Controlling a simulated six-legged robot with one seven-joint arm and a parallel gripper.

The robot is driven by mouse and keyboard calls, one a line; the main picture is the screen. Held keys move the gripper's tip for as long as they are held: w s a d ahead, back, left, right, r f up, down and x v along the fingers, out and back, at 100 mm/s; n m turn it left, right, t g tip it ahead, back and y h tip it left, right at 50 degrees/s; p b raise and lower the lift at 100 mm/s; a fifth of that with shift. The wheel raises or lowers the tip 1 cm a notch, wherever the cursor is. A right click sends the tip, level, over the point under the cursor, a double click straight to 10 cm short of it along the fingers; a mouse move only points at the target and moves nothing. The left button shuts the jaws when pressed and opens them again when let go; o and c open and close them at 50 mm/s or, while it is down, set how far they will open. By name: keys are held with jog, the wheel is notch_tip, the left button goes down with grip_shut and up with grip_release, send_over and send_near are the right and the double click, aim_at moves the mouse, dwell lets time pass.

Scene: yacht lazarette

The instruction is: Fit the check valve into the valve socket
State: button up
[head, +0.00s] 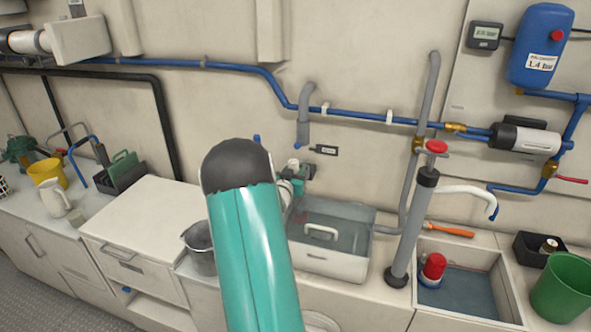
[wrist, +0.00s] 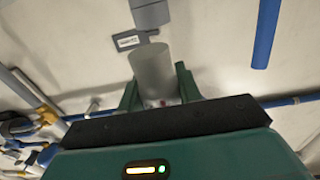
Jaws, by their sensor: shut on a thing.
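My gripper (wrist: 158,88) is shut on the check valve, a pale grey cylinder (wrist: 152,70) standing out between its two green fingers in the wrist view. In the head view my gripper (head: 298,178) is partly hidden behind my arm, and the valve's pale end (head: 293,163) shows just above it. The valve socket appears to be the grey downturned pipe end (head: 303,132) on the wall, above the valve; it also shows at the top of the wrist view (wrist: 150,14). The valve looks roughly lined up below it.
A small label (head: 326,150) is beside the socket. A blue pipe (head: 350,114) runs along the wall. Below are a clear-lidded box (head: 335,262), a grey hand pump (head: 412,230) and a sink (head: 470,290). A grey bucket (head: 200,250) stands left of my arm.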

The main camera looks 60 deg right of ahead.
jog(key=shift+a+r, duration=0.15)
jog(key=shift+r, duration=0.15)
jog(key=shift+s, duration=0.1)
jog(key=shift+d+f, duration=0.15)
jog(key=shift+d, duration=0.75)
jog(key=shift+w+d, duration=0.3)
jog(key=shift+d, duration=1.15)
jog(key=shift+w+d, duration=0.3)
jog(key=shift+d, duration=1.2)
jog(key=shift+w+d, duration=0.3)
jog(key=shift+d, duration=1.15)
jog(key=shift+a, duration=0.1)
jog(key=shift+f, duration=0.55)
